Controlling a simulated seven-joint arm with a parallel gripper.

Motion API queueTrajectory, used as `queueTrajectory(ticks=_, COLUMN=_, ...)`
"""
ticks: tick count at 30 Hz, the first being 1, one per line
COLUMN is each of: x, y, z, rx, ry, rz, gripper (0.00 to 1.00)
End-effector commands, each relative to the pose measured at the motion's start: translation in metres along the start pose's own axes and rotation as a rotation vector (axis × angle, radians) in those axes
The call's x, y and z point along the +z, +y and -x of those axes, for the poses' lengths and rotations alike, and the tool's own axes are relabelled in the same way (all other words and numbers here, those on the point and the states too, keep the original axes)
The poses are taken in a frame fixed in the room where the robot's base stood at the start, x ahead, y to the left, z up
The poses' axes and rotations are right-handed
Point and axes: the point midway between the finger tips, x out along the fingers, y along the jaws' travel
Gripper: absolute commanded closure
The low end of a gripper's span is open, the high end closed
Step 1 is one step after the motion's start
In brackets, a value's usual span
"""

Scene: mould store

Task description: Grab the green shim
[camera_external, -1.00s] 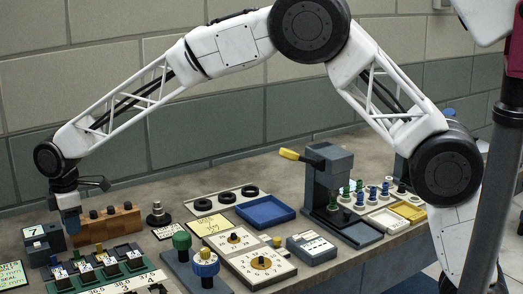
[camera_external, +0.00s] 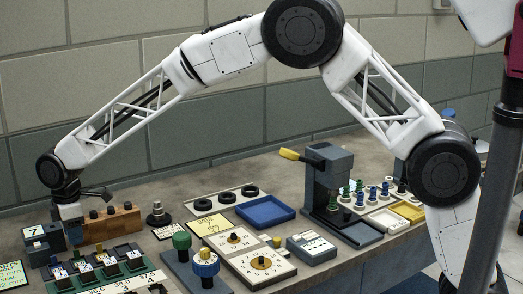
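I cannot pick out a green shim for certain in this view. My gripper (camera_external: 73,232) is at the far left, pointing down. It is low between the grey block marked 7 (camera_external: 36,232) and the brown wooden block with dark knobs (camera_external: 108,223). The fingertips are small and partly merged with these blocks, so I cannot tell whether they are open or hold anything.
A row of dark blocks with white labels (camera_external: 110,266) stands in front of my gripper. A blue tray (camera_external: 265,211), a dial board (camera_external: 262,262) and a grey lever press (camera_external: 327,175) stand further right. Bare bench shows behind the wooden block.

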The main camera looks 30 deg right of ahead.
Motion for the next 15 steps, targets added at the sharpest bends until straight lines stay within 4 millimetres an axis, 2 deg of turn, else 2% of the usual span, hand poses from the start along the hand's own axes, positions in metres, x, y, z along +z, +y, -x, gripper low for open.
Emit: queueTrajectory(ticks=15, x=0.001, y=0.002, z=-0.048, rx=-0.001, ry=-0.001, rz=0.0, gripper=0.64)
